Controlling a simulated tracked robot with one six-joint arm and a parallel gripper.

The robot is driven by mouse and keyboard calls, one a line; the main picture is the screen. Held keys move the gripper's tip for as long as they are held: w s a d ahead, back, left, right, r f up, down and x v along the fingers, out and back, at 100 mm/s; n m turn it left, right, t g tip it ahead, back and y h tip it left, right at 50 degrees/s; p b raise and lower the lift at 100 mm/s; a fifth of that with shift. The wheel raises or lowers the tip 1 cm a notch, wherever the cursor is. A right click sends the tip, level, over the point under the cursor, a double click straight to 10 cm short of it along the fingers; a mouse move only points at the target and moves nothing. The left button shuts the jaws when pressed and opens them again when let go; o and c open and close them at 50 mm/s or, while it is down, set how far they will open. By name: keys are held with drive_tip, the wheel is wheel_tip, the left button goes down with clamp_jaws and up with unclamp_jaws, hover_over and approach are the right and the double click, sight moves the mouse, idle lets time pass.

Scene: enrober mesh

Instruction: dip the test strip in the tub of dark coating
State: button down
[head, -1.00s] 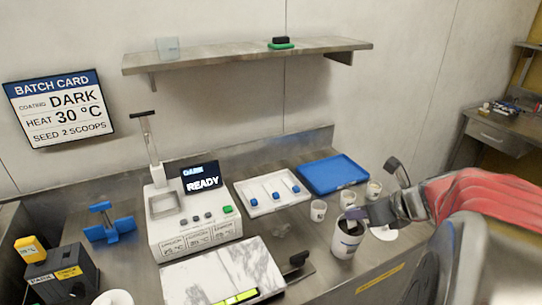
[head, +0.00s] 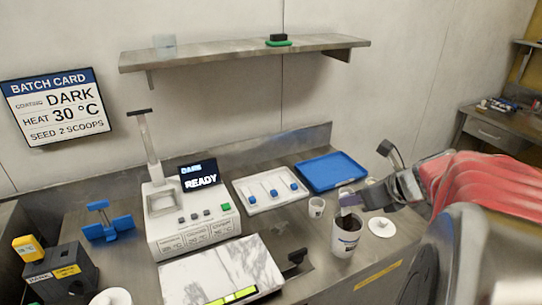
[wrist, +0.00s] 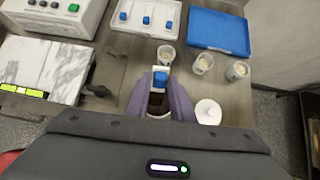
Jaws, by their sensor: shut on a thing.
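The tub of dark coating (head: 345,239) is a white open tub with a dark brown inside, on the bench at the right. It also shows between my fingers in the wrist view (wrist: 158,104). My gripper (head: 351,200) is just above the tub's mouth at its back side. In the wrist view my gripper (wrist: 163,92) is shut on a small piece with a blue end (wrist: 160,79), which looks like the test strip. A dark lower part of it seems to hang at the tub's mouth. I cannot tell whether it touches the coating.
A white tray (head: 248,204) holds several blue-ended strips. A blue tray (head: 331,186) lies behind. Small cups (wrist: 202,64) stand near the tub, with a white lid (head: 382,236) at its right. The marble slab (head: 240,262) and machine (head: 180,236) lie left.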

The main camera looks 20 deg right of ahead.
drive_tip(key=r, duration=0.1)
drive_tip(key=w+r, duration=0.1)
drive_tip(key=r, duration=0.1)
drive_tip(key=w+r, duration=0.1)
drive_tip(key=r, duration=0.1)
drive_tip(key=shift+w+d+r, duration=0.1)
drive_tip(key=shift+r, duration=0.1)
drive_tip(key=shift+d+r, duration=0.1)
drive_tip(key=shift+r, duration=0.25)
drive_tip(key=shift+r+m, duration=0.1)
drive_tip(key=shift+m, duration=0.2)
drive_tip(key=shift+r, duration=0.1)
drive_tip(key=shift+w+r, duration=0.4)
drive_tip(key=shift+r, duration=0.45)
drive_tip(key=shift+w+r, duration=0.35)
drive_tip(key=shift+r, duration=0.55)
drive_tip(key=shift+w+r, duration=0.4)
drive_tip(key=shift+r, duration=0.45)
drive_tip(key=shift+g+h, duration=0.3)
